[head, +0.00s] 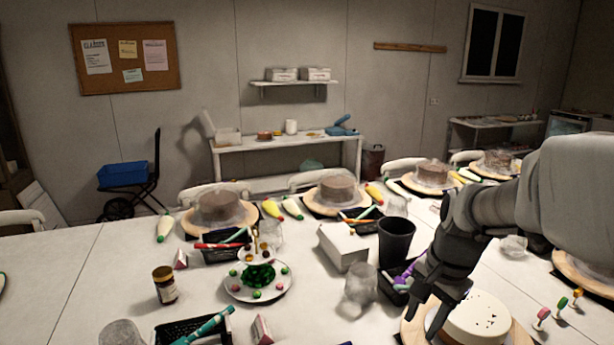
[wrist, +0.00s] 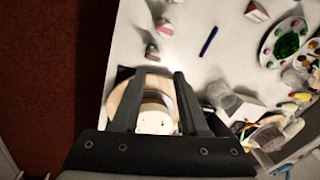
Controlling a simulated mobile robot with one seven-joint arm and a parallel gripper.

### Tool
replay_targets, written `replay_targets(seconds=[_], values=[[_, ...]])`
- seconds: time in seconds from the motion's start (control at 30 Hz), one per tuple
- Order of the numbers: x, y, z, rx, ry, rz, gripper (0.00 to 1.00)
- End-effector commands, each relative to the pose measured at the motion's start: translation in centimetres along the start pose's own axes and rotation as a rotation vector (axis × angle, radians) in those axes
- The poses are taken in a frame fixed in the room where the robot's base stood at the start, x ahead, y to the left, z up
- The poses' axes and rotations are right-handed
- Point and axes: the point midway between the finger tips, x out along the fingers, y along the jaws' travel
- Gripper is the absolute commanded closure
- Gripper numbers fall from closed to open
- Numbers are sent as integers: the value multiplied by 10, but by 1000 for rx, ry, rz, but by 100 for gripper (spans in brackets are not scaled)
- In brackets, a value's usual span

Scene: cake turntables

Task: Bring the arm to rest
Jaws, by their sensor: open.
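My gripper (head: 440,303) hangs at the end of my arm at the right of the head view, with its fingers pointing down near a white cake. In the wrist view my gripper (wrist: 155,90) shows two dark fingers spread apart with nothing held between them. The white cake (head: 478,318) has dark specks on top and sits on a round wooden turntable (head: 413,328) at the table's front. The cake also shows between the fingers in the wrist view (wrist: 154,120). I cannot tell how far the fingertips are from it.
A black cup (head: 396,240), a white box (head: 342,246) and a clear cup (head: 360,284) stand left of my gripper. A plate with green and red sweets (head: 232,284) lies further left. Coloured lollipop-like sticks (head: 560,305) stand to the right. The table's far left (head: 60,285) is mostly clear.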

Motion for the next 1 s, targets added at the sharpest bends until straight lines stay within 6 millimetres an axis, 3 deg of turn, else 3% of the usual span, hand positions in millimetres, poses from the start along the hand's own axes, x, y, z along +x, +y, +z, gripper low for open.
replay_targets(seconds=[0.1, 0.3, 0.6, 1.0], values=[[-26, 6, 26, -163, 31, -55, 57], [-56, 21, 67, -439, 111, -112, 57], [-81, 52, 116, -816, 277, -123, 57], [-83, 66, 132, -966, 353, -97, 57]])
